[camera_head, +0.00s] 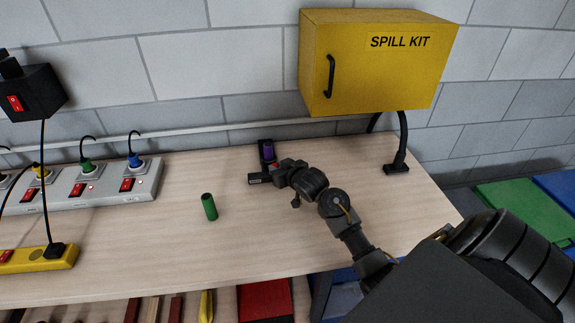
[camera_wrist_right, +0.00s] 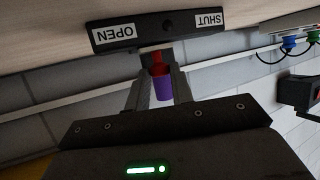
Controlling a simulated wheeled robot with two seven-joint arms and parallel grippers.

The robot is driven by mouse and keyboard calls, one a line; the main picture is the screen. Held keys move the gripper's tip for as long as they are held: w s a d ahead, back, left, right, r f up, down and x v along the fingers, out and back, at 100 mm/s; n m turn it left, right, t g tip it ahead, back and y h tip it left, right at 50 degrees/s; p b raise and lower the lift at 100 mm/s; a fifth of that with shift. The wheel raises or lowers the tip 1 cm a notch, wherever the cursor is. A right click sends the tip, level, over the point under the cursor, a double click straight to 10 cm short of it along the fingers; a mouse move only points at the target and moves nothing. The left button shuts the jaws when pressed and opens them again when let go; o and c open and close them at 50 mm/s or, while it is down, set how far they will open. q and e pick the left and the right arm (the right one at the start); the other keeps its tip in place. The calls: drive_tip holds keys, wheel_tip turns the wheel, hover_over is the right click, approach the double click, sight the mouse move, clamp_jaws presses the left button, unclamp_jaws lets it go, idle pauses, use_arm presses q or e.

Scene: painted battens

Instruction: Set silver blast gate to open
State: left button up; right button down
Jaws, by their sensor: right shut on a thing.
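A black plate (camera_wrist_right: 158,29) in the right wrist view carries white OPEN and SHUT labels at its two ends. In the head view this black fixture (camera_head: 258,180) is on the bench near the wall. A red handle (camera_wrist_right: 156,58) shows beside the plate's middle, between my right gripper's fingers. A purple cylinder (camera_wrist_right: 162,87) shows there too; it also shows in the head view (camera_head: 268,152). My right gripper (camera_wrist_right: 156,72) is shut on the red handle. It also shows in the head view (camera_head: 277,170). No silver part is clear. My left gripper is out of view.
A green cylinder (camera_head: 209,207) stands on the bench, left of my right gripper. A grey socket strip (camera_head: 105,193) and a yellow one (camera_head: 35,262) lie at the left. A yellow spill kit box (camera_head: 375,65) hangs on the wall above. The right of the bench is mostly clear.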

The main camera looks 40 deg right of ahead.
drive_tip(key=shift+d, duration=0.1)
drive_tip(key=c, duration=1.3)
unclamp_jaws()
drive_tip(key=shift+s+d, duration=0.1)
drive_tip(key=shift+d, duration=0.05)
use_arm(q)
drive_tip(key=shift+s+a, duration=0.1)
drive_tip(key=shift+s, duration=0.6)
use_arm(e)
drive_tip(key=shift+o, duration=0.2)
drive_tip(key=shift+s, duration=0.25)
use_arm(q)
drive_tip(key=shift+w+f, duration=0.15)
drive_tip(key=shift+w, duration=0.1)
use_arm(e)
drive_tip(key=v, duration=1)
drive_tip(key=shift+s, duration=0.15)
drive_tip(key=shift+r, duration=0.1)
